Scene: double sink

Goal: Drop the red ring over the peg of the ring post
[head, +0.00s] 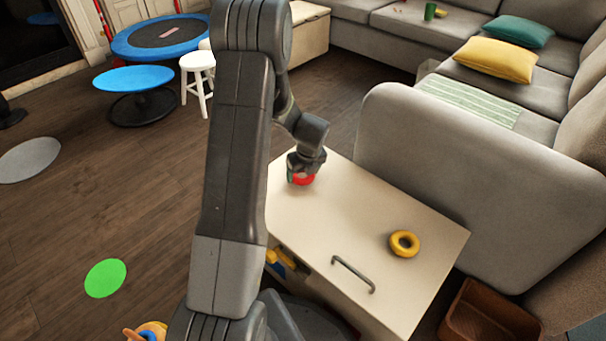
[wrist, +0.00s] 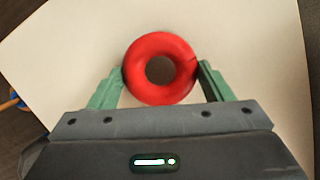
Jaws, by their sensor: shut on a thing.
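The red ring (head: 303,180) is at the far left part of the cream cabinet top, partly hidden by my gripper (head: 302,172) in the head view. In the wrist view the ring (wrist: 140,78) sits between the two green fingertips of my gripper (wrist: 161,75), which touch its left and right sides. I cannot tell whether the ring rests on the top or hangs just above it. An orange, yellow and blue object (head: 150,332), perhaps the ring post, is cut off at the bottom edge of the head view. Its peg is not clear.
A yellow ring (head: 404,244) lies on the cream cabinet top (head: 345,215), which has a grey handle. The grey sofa (head: 440,165) stands close on the right. A brown box (head: 490,315) is at lower right. Open wooden floor with a green disc (head: 106,278) lies left.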

